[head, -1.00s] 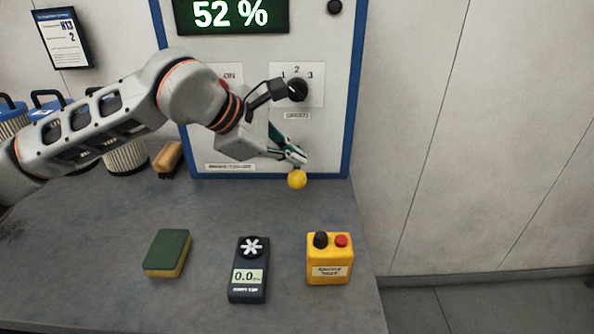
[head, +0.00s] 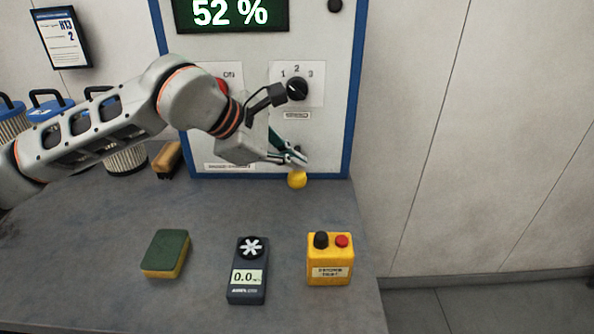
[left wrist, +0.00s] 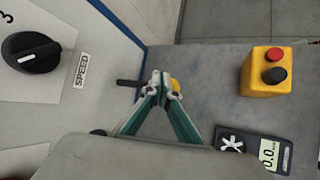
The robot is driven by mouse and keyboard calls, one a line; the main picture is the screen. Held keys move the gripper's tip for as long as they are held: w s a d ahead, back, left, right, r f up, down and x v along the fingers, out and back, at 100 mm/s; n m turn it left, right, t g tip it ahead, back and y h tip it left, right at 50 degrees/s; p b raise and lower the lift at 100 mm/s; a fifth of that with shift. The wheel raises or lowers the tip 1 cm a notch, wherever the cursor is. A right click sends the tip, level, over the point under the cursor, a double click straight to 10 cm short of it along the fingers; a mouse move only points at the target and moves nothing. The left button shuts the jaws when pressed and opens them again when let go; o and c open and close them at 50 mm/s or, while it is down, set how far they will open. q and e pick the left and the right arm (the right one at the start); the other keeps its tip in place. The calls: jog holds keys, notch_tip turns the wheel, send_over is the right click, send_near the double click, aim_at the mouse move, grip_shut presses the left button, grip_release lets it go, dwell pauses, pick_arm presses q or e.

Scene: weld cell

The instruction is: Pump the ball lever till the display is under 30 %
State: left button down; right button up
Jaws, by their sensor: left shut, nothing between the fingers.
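The display (head: 230,13) at the top of the panel reads 52 %. The yellow ball (head: 297,179) of the lever sits low at the panel's front, near its right side. My left gripper (head: 298,160) is shut and empty, with its fingertips just above the ball. In the left wrist view the shut fingertips (left wrist: 163,92) partly cover the yellow ball (left wrist: 175,85), and a dark lever rod (left wrist: 130,83) shows to their left. I cannot tell whether the fingers touch the ball. My right gripper is not in view.
The panel carries a rotary knob (head: 297,89) and a red button, partly behind my left arm. On the bench are a green and yellow sponge (head: 166,253), a handheld meter (head: 247,272), a yellow button box (head: 329,260) and a brush (head: 167,159). Filter canisters stand at left.

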aim_at(292, 176)
pick_arm(q)
jog(key=shift+f+b, duration=1)
jog(key=shift+f, duration=1.25)
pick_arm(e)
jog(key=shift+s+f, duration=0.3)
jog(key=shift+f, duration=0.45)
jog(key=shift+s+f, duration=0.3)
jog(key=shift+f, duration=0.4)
pick_arm(q)
jog(key=shift+r, duration=0.15)
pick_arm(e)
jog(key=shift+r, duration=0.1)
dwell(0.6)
pick_arm(q)
jog(key=shift+r+p, duration=1.2)
jog(key=shift+r, duration=1.45)
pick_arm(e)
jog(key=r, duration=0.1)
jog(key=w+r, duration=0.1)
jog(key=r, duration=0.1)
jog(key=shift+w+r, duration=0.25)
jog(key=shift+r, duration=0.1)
pick_arm(q)
jog(key=shift+r+p, duration=1.35)
jog(key=shift+r, duration=1.1)
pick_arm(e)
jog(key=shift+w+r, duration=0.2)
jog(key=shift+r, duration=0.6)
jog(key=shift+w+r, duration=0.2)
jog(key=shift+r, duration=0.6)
